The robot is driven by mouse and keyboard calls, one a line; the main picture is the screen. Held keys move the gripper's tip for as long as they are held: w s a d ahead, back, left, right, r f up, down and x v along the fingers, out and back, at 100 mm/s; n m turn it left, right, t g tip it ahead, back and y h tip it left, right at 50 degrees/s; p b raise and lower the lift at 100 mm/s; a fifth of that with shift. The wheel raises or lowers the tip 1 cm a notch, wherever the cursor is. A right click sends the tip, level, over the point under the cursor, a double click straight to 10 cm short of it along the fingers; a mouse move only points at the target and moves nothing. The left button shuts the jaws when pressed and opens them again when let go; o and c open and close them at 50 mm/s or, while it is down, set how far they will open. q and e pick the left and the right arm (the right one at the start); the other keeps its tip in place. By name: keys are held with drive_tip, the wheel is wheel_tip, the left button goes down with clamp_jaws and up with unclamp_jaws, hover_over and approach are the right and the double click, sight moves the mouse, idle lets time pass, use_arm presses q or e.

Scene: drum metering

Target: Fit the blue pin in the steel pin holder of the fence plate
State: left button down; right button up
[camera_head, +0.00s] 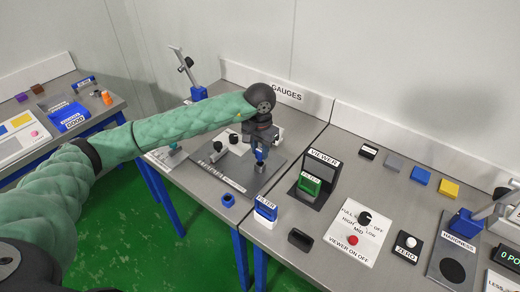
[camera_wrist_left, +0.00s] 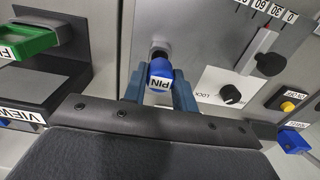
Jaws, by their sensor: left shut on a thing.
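The blue pin (camera_head: 260,154), its cap marked PIN, also shows in the left wrist view (camera_wrist_left: 160,76). My left gripper (camera_head: 261,150) is shut on it, with a blue finger on each side of the cap in the left wrist view (camera_wrist_left: 159,92). The steel pin holder (camera_head: 260,167) is a small grey piece right under the pin, on the dark fence plate (camera_head: 227,175). In the wrist view a dark round spot shows just beyond the cap. I cannot tell whether the pin's tip is inside the holder. My right gripper is not in view.
A blue ring (camera_head: 228,200) and a blue filter block (camera_head: 265,209) stand near the front edge. The viewer (camera_head: 323,158) with a green filter (camera_head: 309,184) is to the right. A black knob (camera_wrist_left: 231,93) and a slider scale (camera_wrist_left: 268,40) lie near the pin.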

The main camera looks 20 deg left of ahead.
sight(260, 150)
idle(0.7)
use_arm(q)
drive_tip(key=shift+b, duration=2.15)
idle(1.1)
drive_tip(key=shift+f+b, duration=1.7)
drive_tip(key=shift+b, duration=0.5)
drive_tip(key=c, duration=1)
unclamp_jaws()
drive_tip(key=shift+c, duration=0.2)
drive_tip(key=shift+r, duration=0.15)
wheel_tip(260, 150, up, 6)
drive_tip(key=shift+r+b, duration=0.15)
drive_tip(key=shift+b, duration=0.85)
drive_tip(key=shift+r, duration=0.65)
